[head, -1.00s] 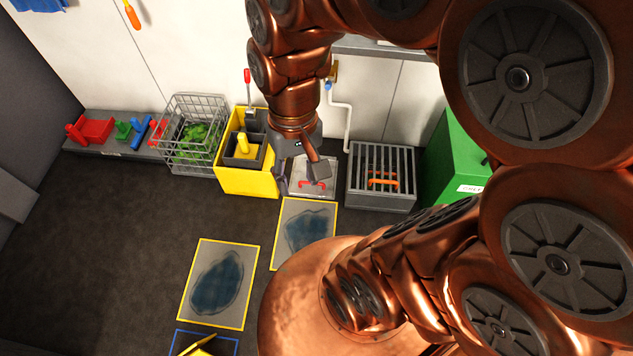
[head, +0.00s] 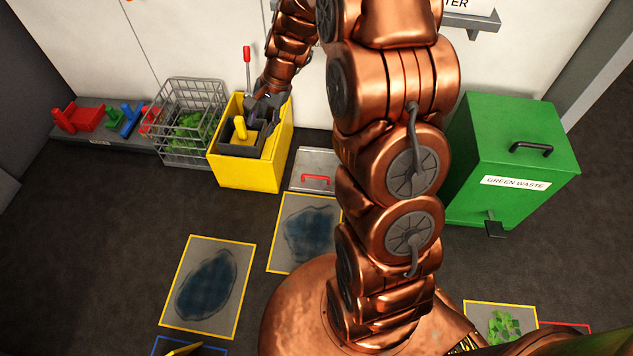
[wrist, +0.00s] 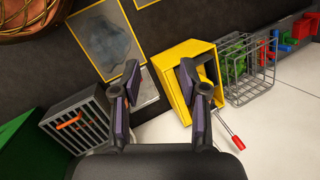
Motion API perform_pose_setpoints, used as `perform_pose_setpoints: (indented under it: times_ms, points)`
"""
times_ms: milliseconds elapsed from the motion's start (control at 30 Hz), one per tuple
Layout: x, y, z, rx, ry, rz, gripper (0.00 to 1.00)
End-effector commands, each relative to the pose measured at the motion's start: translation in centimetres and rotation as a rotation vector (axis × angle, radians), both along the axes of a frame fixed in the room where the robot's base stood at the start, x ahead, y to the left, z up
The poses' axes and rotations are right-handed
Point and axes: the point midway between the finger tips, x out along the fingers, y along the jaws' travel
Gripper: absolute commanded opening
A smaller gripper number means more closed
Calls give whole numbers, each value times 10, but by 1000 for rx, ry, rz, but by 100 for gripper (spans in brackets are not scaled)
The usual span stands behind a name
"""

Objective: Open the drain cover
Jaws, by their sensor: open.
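A flat light-grey metal plate with a red handle (head: 318,180) lies on the floor by the wall and looks like the drain cover; it lies flat. In the wrist view the plate (wrist: 149,91) is partly hidden behind my left-hand finger. My gripper (head: 260,108) is up and to the left of the plate, over the yellow mop bucket. In the wrist view my gripper (wrist: 160,68) has its two fingers spread with nothing between them. Whether it touches the bucket I cannot tell.
The yellow bucket (head: 238,176) stands left of the plate. A barred grey box with an orange handle (wrist: 72,124) stands on its other side. A wire basket (head: 186,118) and green waste bin (head: 510,150) are farther out. Dark-stained mats (head: 207,288) lie in front.

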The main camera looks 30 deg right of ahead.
Motion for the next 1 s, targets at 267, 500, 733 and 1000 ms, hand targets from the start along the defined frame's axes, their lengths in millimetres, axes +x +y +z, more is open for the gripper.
perform_pose_setpoints:
  times_ms: [267,500,733,1000]
  points:
    - [58,-51,-123,56,17,-278,43]
    - [93,-104,-227,92,32,-525,43]
    - [110,-159,-334,120,51,-767,43]
    - [110,-222,-455,138,72,-1034,43]
